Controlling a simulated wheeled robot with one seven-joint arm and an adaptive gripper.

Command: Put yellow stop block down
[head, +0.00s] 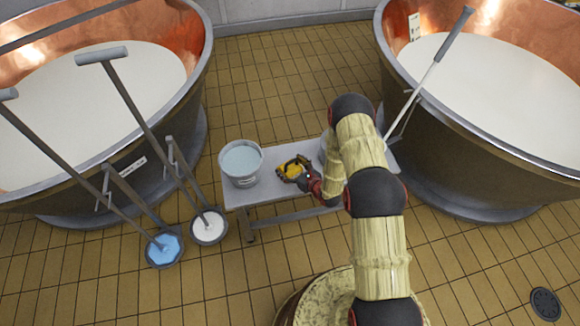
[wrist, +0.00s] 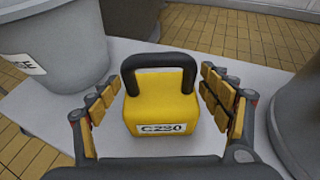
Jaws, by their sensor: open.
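The yellow stop block (wrist: 161,108) has a black handle on top and a white label reading C230. It stands upright on the grey bench (wrist: 135,47). My gripper (wrist: 158,98) is open, with a finger on each side of the block and a visible gap on both sides. In the head view the block (head: 293,171) shows as a small yellow patch between the fingers of my gripper (head: 292,170). My arm covers part of the bench to the right.
A grey bucket of pale liquid (head: 241,163) stands at the bench's left end. Another grey vessel (wrist: 298,120) is close on the right. Copper vats (head: 100,85) and (head: 490,90) flank the bench. Long-handled tools (head: 130,95) lean at left. The tiled floor behind is clear.

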